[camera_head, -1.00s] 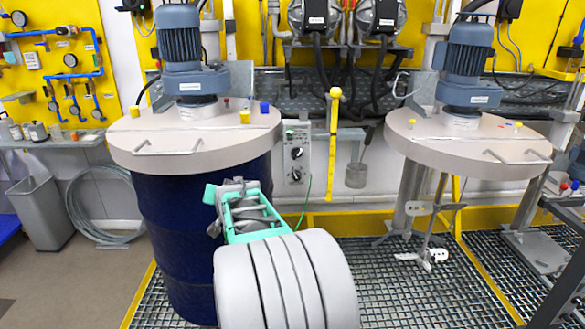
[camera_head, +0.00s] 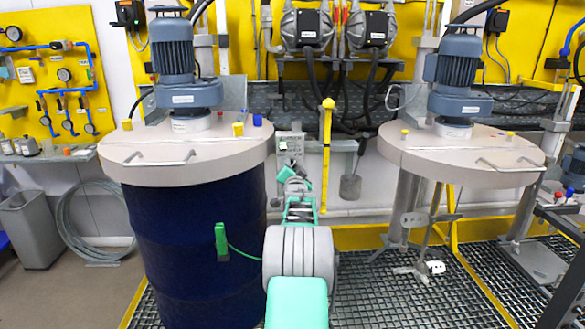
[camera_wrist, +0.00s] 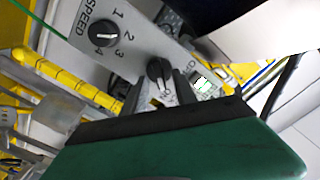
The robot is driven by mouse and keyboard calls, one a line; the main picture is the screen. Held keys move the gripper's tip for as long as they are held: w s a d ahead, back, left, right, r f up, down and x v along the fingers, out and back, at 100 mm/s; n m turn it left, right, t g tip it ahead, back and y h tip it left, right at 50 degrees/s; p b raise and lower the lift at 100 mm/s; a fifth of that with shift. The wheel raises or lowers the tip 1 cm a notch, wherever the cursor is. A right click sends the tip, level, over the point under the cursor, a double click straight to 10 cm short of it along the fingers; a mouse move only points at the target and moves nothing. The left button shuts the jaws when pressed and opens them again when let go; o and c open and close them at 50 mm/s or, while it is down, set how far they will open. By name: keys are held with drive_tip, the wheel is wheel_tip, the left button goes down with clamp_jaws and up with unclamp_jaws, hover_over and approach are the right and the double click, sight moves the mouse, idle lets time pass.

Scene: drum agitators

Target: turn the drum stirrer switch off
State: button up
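The grey control box (camera_head: 291,143) is on the wall between the two drum stations. My gripper (camera_head: 292,177) is in front of its lower part and hides its knobs in the head view. In the wrist view the panel shows a black speed knob (camera_wrist: 103,33) with numbers beside it. The green gripper body covers the bottom of the wrist view.
The blue drum (camera_head: 200,245) with lid and stirrer motor (camera_head: 174,55) stands close left of my arm. A green clip (camera_head: 221,241) with a green wire shows by it. A yellow post (camera_head: 327,150) stands right of the box. A second lid (camera_head: 465,155) is at right.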

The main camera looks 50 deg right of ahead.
drive_tip(key=shift+c, duration=0.2)
clamp_jaws()
idle(0.4)
